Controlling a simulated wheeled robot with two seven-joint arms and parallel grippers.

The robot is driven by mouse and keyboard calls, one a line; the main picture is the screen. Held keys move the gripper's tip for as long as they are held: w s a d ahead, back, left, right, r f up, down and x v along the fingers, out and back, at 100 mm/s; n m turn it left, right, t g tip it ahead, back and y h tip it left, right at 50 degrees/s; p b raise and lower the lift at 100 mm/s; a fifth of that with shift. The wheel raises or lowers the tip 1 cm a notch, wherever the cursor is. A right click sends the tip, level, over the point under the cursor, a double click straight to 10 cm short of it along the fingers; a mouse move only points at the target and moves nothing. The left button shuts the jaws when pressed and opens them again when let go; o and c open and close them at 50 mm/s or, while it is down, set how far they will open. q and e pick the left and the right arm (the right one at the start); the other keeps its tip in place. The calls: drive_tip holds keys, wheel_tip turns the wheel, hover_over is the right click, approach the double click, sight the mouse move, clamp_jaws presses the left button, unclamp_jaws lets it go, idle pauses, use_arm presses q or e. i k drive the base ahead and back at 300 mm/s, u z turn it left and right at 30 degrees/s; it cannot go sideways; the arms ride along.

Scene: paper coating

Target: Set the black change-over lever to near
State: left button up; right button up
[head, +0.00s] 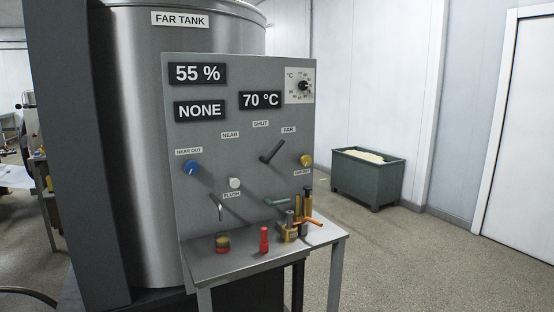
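The black change-over lever (273,150) is on the front of the grey panel (190,230), right of its middle. Its arm slants up and to the right, with its tip toward the FAR label (288,130). The SHUT label (261,124) is above it and the NEAR label (230,135) is to its upper left. Neither of my grippers is in the head view, and nothing touches the lever.
Beside the lever are a blue knob (191,167), a white knob (235,183), a yellow knob (306,160) and a green handle (276,202). Red, brass and orange-handled fittings stand on the shelf (235,262). A green bin (367,178) stands right; floor there is clear.

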sight(265, 160)
drive_tip(key=u, duration=0.8)
drive_tip(key=i, duration=1.35)
drive_tip(key=z, duration=0.3)
